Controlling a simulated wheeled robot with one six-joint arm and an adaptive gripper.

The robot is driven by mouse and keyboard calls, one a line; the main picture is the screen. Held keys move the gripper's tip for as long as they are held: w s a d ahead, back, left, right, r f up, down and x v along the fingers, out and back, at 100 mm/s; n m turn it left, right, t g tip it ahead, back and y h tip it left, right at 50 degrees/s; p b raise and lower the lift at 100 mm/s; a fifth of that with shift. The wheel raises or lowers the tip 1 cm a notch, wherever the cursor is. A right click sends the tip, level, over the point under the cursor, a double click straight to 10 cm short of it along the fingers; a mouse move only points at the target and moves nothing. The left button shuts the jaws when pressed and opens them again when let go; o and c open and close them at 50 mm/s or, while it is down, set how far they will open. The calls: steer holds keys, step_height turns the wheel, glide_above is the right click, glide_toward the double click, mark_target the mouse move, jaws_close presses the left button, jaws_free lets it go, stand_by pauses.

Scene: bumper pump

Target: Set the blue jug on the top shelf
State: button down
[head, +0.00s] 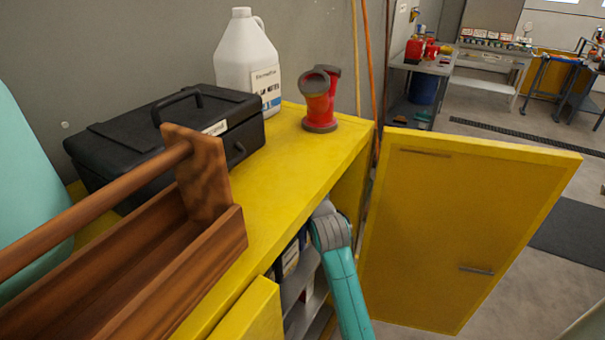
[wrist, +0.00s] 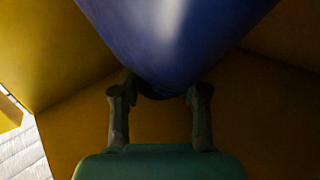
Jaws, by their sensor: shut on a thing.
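The blue jug (wrist: 175,40) fills the upper middle of the wrist view, large and dark in the shade. My gripper (wrist: 160,88) has a finger on either side of the jug's narrow lower part in that view and is shut on it. In the head view my arm reaches into the open yellow cabinet (head: 345,185), and the gripper and jug are hidden there. Grey shelves (head: 301,284) with dark containers show in part inside the cabinet. Which shelf level the jug is at cannot be told.
The cabinet's right door (head: 455,235) stands wide open beside my arm; the other door (head: 247,315) is partly seen. On the cabinet top are a wooden tool tray (head: 215,185), black case (head: 190,135), white jug (head: 243,60) and red object (head: 318,105). Yellow walls surround the gripper.

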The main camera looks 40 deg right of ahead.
steer(key=c, duration=1)
jaws_free()
steer(key=shift+f, duration=0.1)
steer(key=shift+c, duration=0.2)
steer(key=o, duration=0.4)
steer(key=shift+o, duration=0.2)
steer(key=v, duration=1.2)
steer(key=shift+a, duration=0.1)
